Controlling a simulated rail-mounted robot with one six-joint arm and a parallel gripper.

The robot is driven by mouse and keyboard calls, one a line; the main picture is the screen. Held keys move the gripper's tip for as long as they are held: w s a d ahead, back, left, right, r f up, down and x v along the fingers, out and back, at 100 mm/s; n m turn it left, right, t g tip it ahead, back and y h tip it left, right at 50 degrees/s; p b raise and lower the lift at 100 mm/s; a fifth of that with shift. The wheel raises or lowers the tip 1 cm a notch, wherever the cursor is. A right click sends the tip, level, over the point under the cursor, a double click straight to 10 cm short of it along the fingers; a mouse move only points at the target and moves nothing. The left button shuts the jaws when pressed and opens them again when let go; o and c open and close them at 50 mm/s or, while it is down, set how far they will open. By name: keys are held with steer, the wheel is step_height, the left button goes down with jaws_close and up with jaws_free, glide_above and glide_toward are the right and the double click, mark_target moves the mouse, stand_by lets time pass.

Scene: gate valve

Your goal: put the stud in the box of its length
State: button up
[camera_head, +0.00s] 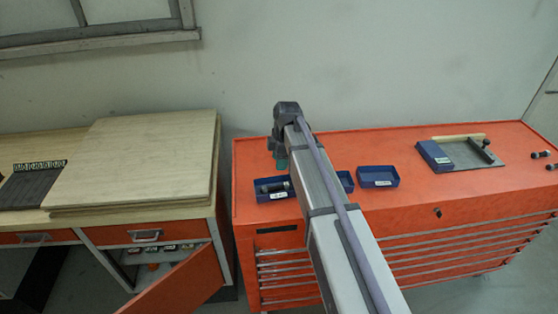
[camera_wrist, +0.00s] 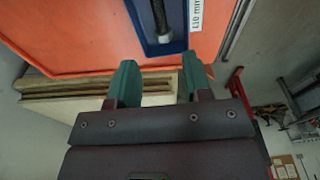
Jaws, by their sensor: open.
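A dark stud (camera_head: 272,187) lies in the left blue box (camera_head: 276,197) on the orange cabinet. In the wrist view the stud (camera_wrist: 160,16) shows in the blue box (camera_wrist: 152,47), whose white label (camera_wrist: 196,14) seems to read 110 mm. A second blue box (camera_head: 346,181) is partly hidden behind my arm. A third blue box (camera_head: 378,178) stands to its right, with a small label too small to read. My gripper (camera_head: 281,162) is open, just behind and above the left box. Its teal fingers (camera_wrist: 158,80) are apart with nothing between them.
A grey plate (camera_head: 465,155) with a blue block (camera_head: 434,156) and a wooden strip (camera_head: 458,137) lies on the right of the cabinet top (camera_head: 415,205). Several dark studs (camera_head: 541,154) are at the right end.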

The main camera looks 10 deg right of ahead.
steer(key=s+a+m+h, duration=0.1)
steer(key=s+a+m, duration=0.1)
steer(key=s+m, duration=1.9)
step_height(320, 180, down, 8)
steer(key=s+n+b, duration=0.2)
steer(key=n+b, duration=0.1)
steer(key=b, duration=0.5)
steer(key=shift+s+d+f, duration=0.15)
steer(key=shift+s+d, duration=0.1)
